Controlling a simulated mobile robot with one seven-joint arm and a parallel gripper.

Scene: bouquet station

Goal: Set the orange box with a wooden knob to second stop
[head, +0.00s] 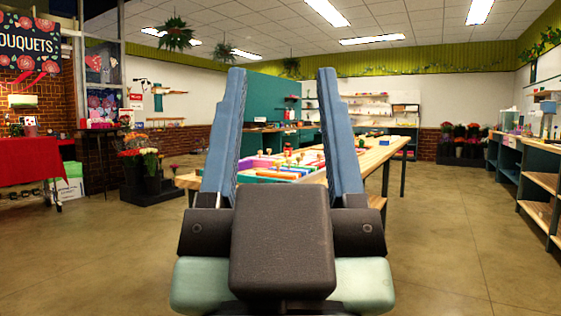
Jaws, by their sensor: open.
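My gripper (282,70) is in the middle of the head view, with two long blue fingers pointing up and spread wide apart. Nothing is between its fingertips. Beyond it stands a wooden table (378,154) with a row of small coloured boxes (283,165) on it, seen between the fingers. Several small wooden knobs (288,152) stick up among them. Orange patches show in the row, but the orange box and its knob's setting are too small to tell. The fingers hide parts of the table, which is well apart from my gripper.
Flower buckets (150,180) stand on the floor at left, beside a red-draped table (30,158). Shelving (540,182) runs along the right. Open floor (450,235) lies between the table and the shelving. More flower buckets (463,145) stand at the back right.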

